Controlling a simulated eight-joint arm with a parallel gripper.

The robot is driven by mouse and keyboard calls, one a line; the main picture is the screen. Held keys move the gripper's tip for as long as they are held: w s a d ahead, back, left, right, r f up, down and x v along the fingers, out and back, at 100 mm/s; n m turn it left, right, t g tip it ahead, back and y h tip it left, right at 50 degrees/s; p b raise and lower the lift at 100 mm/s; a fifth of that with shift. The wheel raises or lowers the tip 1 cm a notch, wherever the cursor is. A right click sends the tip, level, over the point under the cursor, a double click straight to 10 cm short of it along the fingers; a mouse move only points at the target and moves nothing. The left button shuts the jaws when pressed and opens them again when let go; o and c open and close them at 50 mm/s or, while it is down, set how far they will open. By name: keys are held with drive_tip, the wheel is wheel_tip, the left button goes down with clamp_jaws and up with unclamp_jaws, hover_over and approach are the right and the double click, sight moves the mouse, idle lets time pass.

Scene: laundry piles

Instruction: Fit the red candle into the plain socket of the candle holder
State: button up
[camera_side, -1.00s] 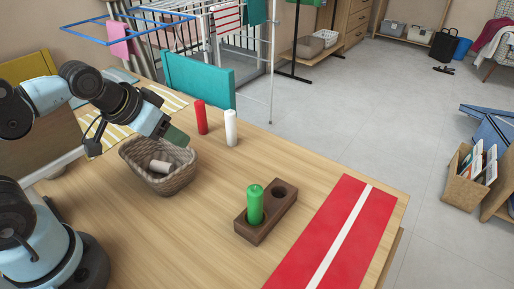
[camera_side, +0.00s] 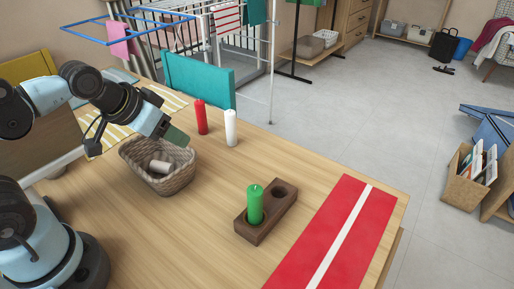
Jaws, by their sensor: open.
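The red candle (camera_side: 201,118) stands upright on the table behind the basket, beside a white candle (camera_side: 230,128). The candle holder (camera_side: 262,226) is a dark brown block on the table, left of the red runner. A green candle (camera_side: 255,204) stands in its nearer socket. The other socket (camera_side: 284,190) is empty; I cannot make out any marking on it. My gripper (camera_side: 176,137) is above the back of the wicker basket, left of and in front of the red candle. It holds nothing that I can see; its fingers are small and partly blurred in this view.
The wicker basket (camera_side: 170,184) holds a pale cylindrical object (camera_side: 160,167). A red runner with a white stripe (camera_side: 335,235) lies at the table's right. A teal panel (camera_side: 200,82) stands behind the candles. The wooden table (camera_side: 190,240) is clear between basket and holder.

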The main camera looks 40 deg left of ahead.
drive_tip(key=shift+o, duration=0.3)
drive_tip(key=shift+w, duration=0.1)
drive_tip(key=w+a+r+m+g, duration=0.3)
drive_tip(key=w+a+r+m, duration=0.15)
drive_tip(key=w+m, duration=0.35)
drive_tip(key=m+g, duration=0.4)
drive_tip(key=m, duration=0.4)
hover_over(202, 101)
wheel_tip(202, 101, down, 3)
drive_tip(key=shift+s+d+f, duration=0.1)
drive_tip(key=shift+f, duration=0.25)
wheel_tip(202, 101, down, 6)
drive_tip(key=shift+f, duration=0.1)
drive_tip(key=shift+s+a+f, duration=0.1)
drive_tip(key=shift+f, duration=1.25)
drive_tip(key=shift+s+a+f, duration=0.1)
drive_tip(key=shift+f, duration=1.2)
